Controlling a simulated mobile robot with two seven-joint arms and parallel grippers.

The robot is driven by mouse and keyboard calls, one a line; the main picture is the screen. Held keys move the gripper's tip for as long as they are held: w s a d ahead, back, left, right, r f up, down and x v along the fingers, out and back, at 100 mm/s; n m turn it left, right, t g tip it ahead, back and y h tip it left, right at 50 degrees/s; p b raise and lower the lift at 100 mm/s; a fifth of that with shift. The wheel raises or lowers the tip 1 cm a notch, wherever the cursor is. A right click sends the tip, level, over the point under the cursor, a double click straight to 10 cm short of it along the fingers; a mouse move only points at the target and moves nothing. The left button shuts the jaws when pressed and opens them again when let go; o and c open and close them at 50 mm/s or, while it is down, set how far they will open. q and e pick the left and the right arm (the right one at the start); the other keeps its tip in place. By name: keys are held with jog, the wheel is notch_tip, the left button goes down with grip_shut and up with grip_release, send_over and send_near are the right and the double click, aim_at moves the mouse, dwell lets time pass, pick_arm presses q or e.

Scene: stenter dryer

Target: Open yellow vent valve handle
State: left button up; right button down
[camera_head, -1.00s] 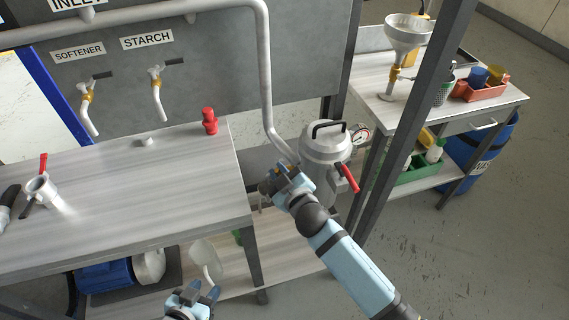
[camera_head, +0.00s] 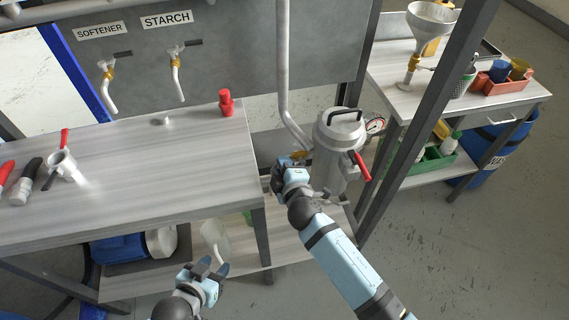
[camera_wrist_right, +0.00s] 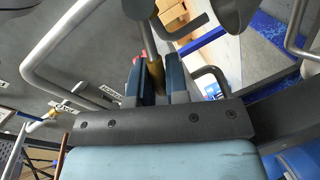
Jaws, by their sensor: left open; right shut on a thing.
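A grey metal vessel (camera_head: 338,140) with a black top handle and a red-handled lever stands just right of the workbench. My right gripper (camera_head: 284,172) is at its left side, low down. In the right wrist view my right gripper (camera_wrist_right: 157,92) has its blue fingers closed around a yellow-brass part (camera_wrist_right: 156,76) on a thin grey stem, which appears to be the yellow vent valve handle. In the head view the gripper mostly hides this part. My left gripper (camera_head: 208,268) is open and empty, low in front of the lower shelf.
The workbench (camera_head: 130,190) at left carries a red fitting (camera_head: 226,102) and clamp-like parts. A dark post (camera_head: 420,120) stands right of the vessel. A side table (camera_head: 400,95) holds a funnel and tray.

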jog(key=shift+f, duration=0.1)
dwell(0.4)
jog(key=c, duration=1.1)
grip_release()
jog(key=shift+c, duration=0.2)
pick_arm(q)
jog(key=shift+s+r, duration=0.1)
jog(key=shift+s, duration=0.05)
pick_arm(e)
jog(key=shift+d, duration=0.1)
